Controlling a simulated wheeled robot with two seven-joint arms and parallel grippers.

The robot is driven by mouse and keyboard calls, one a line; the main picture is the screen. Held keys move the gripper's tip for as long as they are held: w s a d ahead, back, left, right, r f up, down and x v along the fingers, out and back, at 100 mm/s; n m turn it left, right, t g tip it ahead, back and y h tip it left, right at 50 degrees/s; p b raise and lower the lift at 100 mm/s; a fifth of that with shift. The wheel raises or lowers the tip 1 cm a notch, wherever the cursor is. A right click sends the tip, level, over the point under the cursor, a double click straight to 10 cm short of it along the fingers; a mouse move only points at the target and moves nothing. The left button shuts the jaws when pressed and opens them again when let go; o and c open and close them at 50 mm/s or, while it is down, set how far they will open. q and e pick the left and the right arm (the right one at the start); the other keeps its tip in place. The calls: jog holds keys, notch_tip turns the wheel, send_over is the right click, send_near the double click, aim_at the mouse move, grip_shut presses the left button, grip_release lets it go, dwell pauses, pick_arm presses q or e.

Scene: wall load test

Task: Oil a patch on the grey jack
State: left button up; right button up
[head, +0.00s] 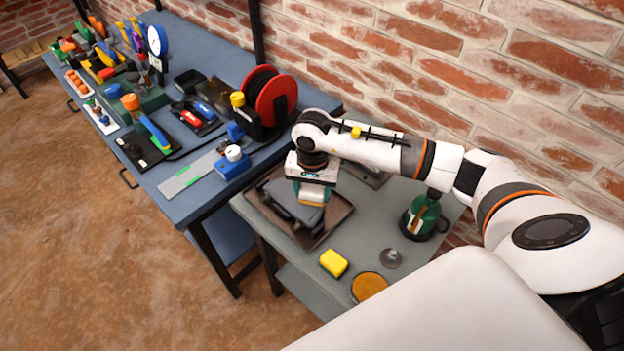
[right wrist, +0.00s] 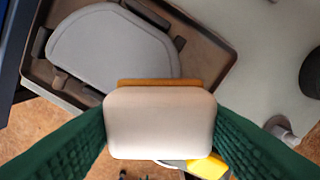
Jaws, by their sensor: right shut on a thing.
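The grey jack (head: 290,208), a flat rounded grey piece, lies in a brown tray (head: 325,228) on the small grey table. It also shows in the right wrist view (right wrist: 108,52). My right gripper (head: 312,190) is above the tray, over the right part of the jack. Its green fingers (right wrist: 160,130) are shut on a pale block (right wrist: 160,125) with a brown strip along its far edge. In the wrist view the block overlaps the jack's near edge; I cannot tell whether they touch. My left gripper is not in view.
On the grey table stand a yellow sponge (head: 333,263), an amber round dish (head: 369,286), a small grey cone (head: 391,257) and a green can (head: 424,219). The blue bench (head: 178,205) at left holds a red reel (head: 272,98) and many tools. A brick wall stands behind.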

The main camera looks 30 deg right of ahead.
aim_at(313, 189)
jog(key=shift+s+r+p, duration=0.1)
jog(key=shift+r+p, duration=0.5)
jog(key=shift+r, duration=1.05)
